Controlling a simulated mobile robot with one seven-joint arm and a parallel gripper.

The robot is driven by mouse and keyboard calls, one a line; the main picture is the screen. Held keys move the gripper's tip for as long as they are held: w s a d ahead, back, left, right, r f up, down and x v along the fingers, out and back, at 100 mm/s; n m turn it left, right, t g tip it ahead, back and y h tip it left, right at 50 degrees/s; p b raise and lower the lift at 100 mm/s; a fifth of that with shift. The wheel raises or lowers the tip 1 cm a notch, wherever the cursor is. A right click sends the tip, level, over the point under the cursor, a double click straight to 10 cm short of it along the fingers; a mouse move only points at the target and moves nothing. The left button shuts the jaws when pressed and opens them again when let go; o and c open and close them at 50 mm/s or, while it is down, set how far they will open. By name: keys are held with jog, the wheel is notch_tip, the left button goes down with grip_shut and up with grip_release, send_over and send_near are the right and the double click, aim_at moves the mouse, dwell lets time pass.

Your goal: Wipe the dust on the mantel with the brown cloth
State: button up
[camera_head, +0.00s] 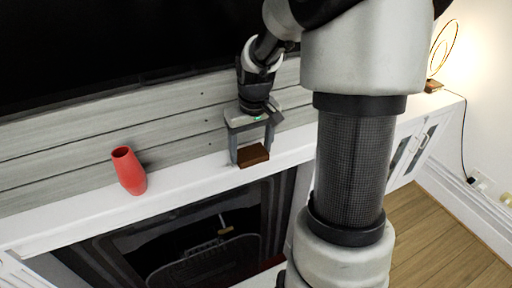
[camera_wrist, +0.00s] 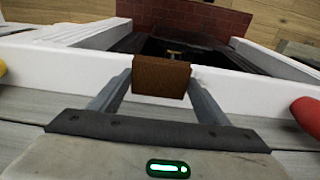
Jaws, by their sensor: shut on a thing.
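The brown cloth (camera_head: 253,156) is a small block-like piece between the two fingers of my gripper (camera_head: 252,148). My gripper is shut on it and points down at the white mantel (camera_head: 80,209). The cloth is at the mantel's top, seemingly touching it, though the exact contact is hard to tell. In the wrist view the cloth (camera_wrist: 161,77) sits between the fingertips, over the white mantel strip (camera_wrist: 60,70). I cannot clearly make out dust; a faint greyish mark shows beside the cloth.
A red vase (camera_head: 129,171) stands on the mantel left of my gripper; it shows at the right edge of the wrist view (camera_wrist: 308,114). A yellow thing (camera_wrist: 2,67) peeks in at the left edge. A dark screen (camera_head: 100,50) hangs above; the fireplace (camera_head: 200,250) opens below. A gold ring ornament (camera_head: 436,85) stands far right.

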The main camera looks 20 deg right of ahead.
aim_at(217, 169)
jog(key=shift+a+f+b, duration=0.15)
jog(key=shift+a+b, duration=0.2)
jog(key=shift+a, duration=0.95)
jog(key=shift+a+b, duration=0.65)
jog(key=shift+a, duration=3.05)
notch_tip(217, 169, up, 4)
jog(key=p, duration=0.3)
jog(key=shift+r, duration=1.05)
jog(key=shift+r, duration=0.1)
jog(key=shift+r, duration=1.45)
jog(key=shift+w+p, duration=0.1)
jog(key=shift+p, duration=0.2)
